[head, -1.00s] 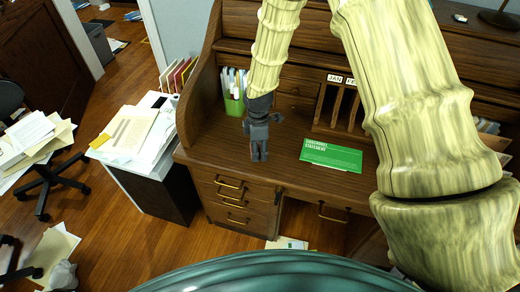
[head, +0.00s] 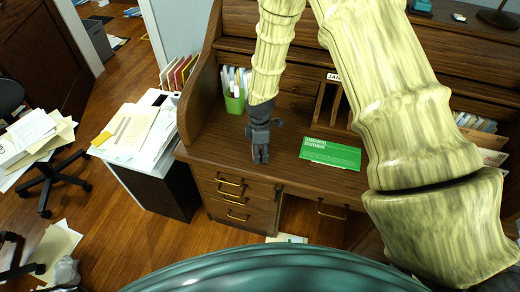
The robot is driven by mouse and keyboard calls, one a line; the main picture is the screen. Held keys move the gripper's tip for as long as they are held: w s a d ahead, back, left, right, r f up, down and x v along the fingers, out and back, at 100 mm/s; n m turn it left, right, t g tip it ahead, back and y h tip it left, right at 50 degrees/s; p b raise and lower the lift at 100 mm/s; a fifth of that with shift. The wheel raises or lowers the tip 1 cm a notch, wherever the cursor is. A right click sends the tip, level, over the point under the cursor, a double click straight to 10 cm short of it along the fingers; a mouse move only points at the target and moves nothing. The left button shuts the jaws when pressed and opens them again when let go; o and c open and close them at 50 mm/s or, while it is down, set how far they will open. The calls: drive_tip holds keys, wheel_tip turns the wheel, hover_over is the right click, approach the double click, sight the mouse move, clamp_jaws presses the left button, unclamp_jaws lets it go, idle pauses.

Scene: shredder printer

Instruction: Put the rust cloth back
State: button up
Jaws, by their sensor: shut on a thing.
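My gripper (head: 261,155) points down over the left part of the brown roll-top desk (head: 225,148), close to its front edge. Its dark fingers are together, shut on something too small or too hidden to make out. I cannot pick out a rust cloth anywhere in the head view. Whether the fingertips touch the desktop is not clear.
A green leaflet (head: 330,153) lies on the desk right of my gripper. A green holder (head: 235,103) with papers stands behind it to the left. A side cabinet with loose papers (head: 135,132) stands left of the desk. My arm hides part of the desk's right side.

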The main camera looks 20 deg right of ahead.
drive_tip(key=o, duration=1.1)
drive_tip(key=shift+f, duration=0.1)
drive_tip(key=shift+c, duration=0.2)
drive_tip(key=shift+r+b, duration=1.3)
drive_tip(key=shift+r, duration=4.9)
